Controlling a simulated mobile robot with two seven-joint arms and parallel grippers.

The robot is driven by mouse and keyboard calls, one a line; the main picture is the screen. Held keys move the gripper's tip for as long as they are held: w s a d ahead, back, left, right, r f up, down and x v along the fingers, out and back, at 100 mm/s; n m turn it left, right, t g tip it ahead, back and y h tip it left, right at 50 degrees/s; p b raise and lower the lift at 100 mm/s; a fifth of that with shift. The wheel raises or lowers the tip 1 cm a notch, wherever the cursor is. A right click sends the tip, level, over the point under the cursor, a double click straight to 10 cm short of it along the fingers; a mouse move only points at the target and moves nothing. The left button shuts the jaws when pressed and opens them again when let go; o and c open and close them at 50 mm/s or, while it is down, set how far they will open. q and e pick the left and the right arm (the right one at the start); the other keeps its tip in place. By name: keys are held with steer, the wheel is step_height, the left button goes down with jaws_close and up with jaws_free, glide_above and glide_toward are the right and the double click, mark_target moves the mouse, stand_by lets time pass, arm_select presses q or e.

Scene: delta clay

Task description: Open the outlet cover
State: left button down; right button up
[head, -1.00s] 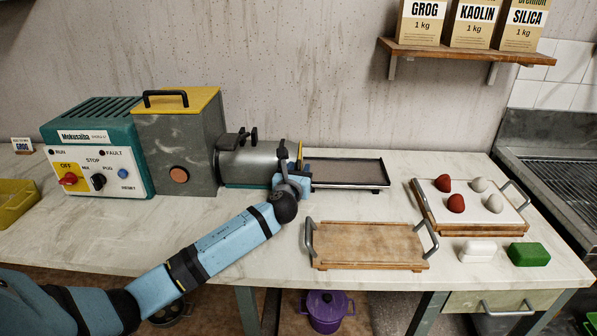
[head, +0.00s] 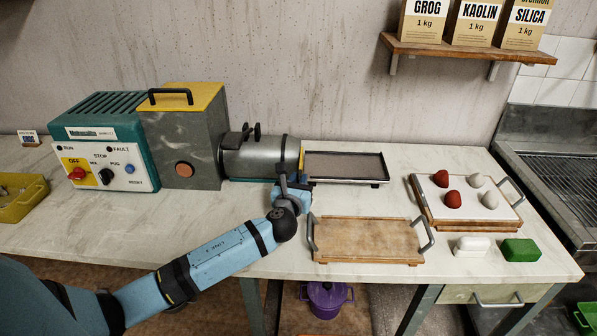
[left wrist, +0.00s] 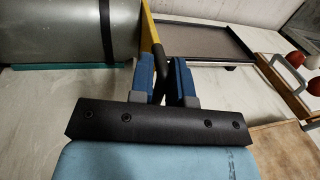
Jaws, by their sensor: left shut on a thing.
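The outlet cover (head: 302,157) is a yellow plate seen nearly edge-on at the right end of the grey metal barrel (head: 258,158). It also shows in the left wrist view (left wrist: 149,30), with a dark handle (left wrist: 162,73) at its lower end. My left gripper (head: 291,181) is below and in front of the cover. In the left wrist view its blue fingers (left wrist: 167,75) are closed on the dark handle. I cannot tell how far the cover stands off the barrel end. My right gripper is not in view.
A dark tray (head: 345,167) lies right of the barrel. A wooden board with handles (head: 366,240) lies in front of it. Farther right is a board with red and white lumps (head: 424,187). The machine's control box (head: 98,165) stands left. Bare worktop (head: 150,225) lies in front.

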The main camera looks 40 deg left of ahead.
arm_select(q)
steer(key=shift+d, duration=0.15)
steer(key=c, duration=1.2)
jaws_free()
steer(key=shift+w, duration=0.1)
steer(key=v, duration=1.4)
steer(key=shift+p, duration=0.35)
steer(key=shift+w+r, duration=0.1)
